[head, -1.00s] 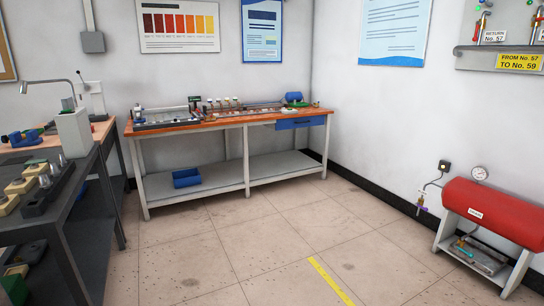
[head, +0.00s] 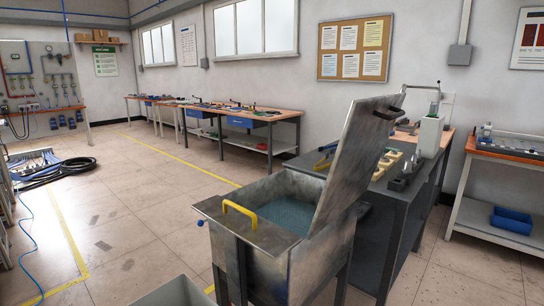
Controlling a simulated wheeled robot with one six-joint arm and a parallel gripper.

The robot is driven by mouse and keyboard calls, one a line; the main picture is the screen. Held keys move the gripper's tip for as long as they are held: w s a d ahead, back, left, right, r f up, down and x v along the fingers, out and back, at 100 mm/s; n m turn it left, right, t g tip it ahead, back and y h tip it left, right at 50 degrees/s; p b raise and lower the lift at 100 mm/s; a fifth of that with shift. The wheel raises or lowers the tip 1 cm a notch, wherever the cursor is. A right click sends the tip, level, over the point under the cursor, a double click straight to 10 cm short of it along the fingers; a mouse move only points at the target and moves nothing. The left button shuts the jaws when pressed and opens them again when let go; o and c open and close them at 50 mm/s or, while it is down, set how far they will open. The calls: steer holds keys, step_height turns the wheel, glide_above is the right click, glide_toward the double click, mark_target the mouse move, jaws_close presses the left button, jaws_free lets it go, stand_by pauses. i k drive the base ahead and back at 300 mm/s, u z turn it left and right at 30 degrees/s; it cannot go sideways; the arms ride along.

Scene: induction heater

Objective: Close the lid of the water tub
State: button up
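The water tub (head: 322,262) is a grey metal tank on legs, in the lower middle of the head view. Its lid (head: 357,150) stands open, tilted up and slightly back on the tub's right side. A dark handle (head: 388,112) sits near the lid's upper edge. Bluish water (head: 290,214) shows inside the open tub. A yellow handle (head: 240,212) is on the tub's near left rim. My gripper is not in view.
A dark workbench (head: 412,190) with several small parts stands right behind the tub. A grey container edge (head: 172,292) shows at the bottom. Hoses (head: 55,172) lie on the floor at far left. The floor (head: 130,210) left of the tub is mostly clear.

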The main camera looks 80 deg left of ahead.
mark_target(369, 124)
steer(key=u, duration=2.05)
steer(key=k, duration=0.6)
steer(key=z, duration=0.55)
steer(key=k, duration=0.65)
steer(key=u, duration=0.75)
steer(key=i, duration=1.5)
steer(key=z, duration=0.35)
